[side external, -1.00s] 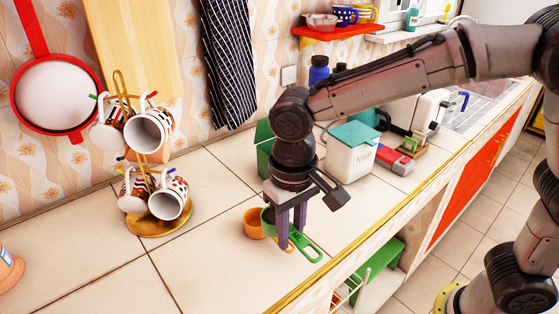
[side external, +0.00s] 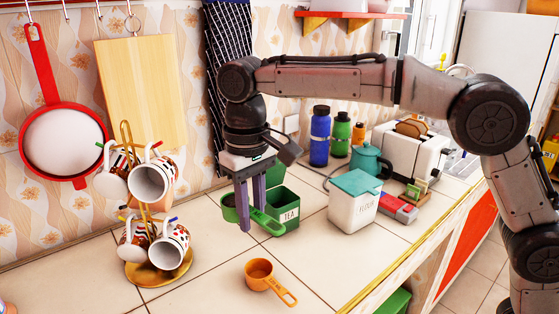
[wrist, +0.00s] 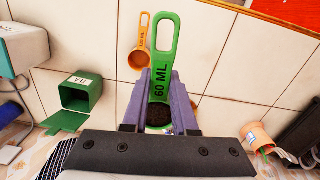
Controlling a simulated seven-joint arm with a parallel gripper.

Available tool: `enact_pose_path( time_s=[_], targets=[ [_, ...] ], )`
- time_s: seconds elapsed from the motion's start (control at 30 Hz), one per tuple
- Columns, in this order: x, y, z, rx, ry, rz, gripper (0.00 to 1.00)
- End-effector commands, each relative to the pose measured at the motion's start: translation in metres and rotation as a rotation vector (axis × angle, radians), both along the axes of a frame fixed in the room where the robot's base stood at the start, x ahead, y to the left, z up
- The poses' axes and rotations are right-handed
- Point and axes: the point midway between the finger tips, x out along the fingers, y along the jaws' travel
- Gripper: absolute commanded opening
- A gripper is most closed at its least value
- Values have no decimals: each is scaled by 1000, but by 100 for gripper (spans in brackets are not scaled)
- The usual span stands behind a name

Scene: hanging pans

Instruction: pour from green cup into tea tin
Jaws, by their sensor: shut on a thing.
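The green cup is a measuring cup (side external: 230,211) marked 60 ML; its handle also shows in the wrist view (wrist: 166,50). Dark grainy contents show in its bowl, which is partly hidden by my fingers. My gripper (side external: 252,217) is shut on the cup's handle and holds it above the counter, roughly level. The tea tin (side external: 289,216) is a green square container labelled TEA, its lid open. It stands just right of and behind the cup in the side view, and to the left of my fingers in the wrist view (wrist: 80,97).
An orange measuring cup (side external: 262,273) lies on the counter in front. A white flour tin (side external: 352,212) stands right of the tea tin. A mug rack (side external: 155,268) stands at left. Bottles, a teal kettle (side external: 370,160) and a toaster (side external: 415,152) stand behind.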

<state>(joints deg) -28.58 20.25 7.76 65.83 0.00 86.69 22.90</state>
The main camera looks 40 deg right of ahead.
Motion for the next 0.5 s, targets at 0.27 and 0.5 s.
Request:
enact_pose_path(
  time_s=[0.27,0.5],
  targets=[
    [57,-18,16,6,-12,-17,0],
    [101,-44,15,10,-24,-58,0]
  ],
)
